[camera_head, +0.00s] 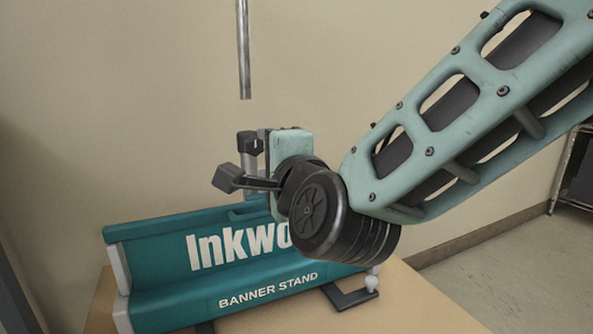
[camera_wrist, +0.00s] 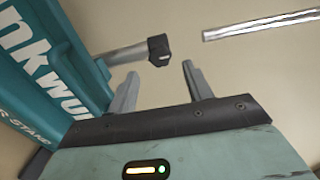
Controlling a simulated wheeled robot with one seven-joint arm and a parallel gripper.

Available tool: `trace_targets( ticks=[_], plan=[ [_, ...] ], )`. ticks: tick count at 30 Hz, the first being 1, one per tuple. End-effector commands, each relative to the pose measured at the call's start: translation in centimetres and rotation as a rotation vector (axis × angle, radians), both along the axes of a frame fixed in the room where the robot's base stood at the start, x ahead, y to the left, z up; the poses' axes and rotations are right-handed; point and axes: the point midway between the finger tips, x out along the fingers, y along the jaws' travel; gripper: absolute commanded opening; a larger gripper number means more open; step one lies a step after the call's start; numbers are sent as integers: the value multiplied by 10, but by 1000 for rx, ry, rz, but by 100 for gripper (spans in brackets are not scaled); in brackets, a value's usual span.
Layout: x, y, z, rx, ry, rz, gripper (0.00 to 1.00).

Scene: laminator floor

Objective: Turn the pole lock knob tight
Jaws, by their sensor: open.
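The black pole lock knob (camera_wrist: 158,50) sits at the end of a short grey lower pole (camera_wrist: 127,55) that rises from the teal banner stand. In the head view the dark knob (camera_head: 247,143) is just left of my gripper's teal body. In the wrist view my gripper (camera_wrist: 160,69) is open, its two grey fingers apart and empty. The knob shows just beyond the fingertips, roughly centred between them. A shiny upper pole (camera_head: 243,50) hangs above the knob with a clear gap; it also shows in the wrist view (camera_wrist: 260,25). My gripper's fingers are hard to make out in the head view.
The teal banner stand base (camera_head: 225,290) rests on a tan tabletop (camera_head: 415,305), close beside my gripper. My arm hides part of its lettering. A plain wall stands behind. A wire rack (camera_head: 568,165) is at the far right, with open floor in front.

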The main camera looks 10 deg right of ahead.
Motion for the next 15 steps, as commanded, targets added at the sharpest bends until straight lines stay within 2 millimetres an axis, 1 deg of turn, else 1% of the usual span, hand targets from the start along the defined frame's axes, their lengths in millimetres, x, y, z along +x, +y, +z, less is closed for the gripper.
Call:
trace_targets(
  ticks=[1, 3, 8, 10, 12, 15],
  plan=[
    [-12, -4, 4, -2, 0, 2, 50],
    [-29, -8, 3, -1, 1, 3, 50],
    [-65, -19, 3, -3, -1, 3, 50],
    [-82, -23, 0, 1, -3, 3, 50],
    [-94, -28, -3, 2, -4, 1, 50],
    [-101, -30, -4, 3, -5, -3, 50]
  ],
)
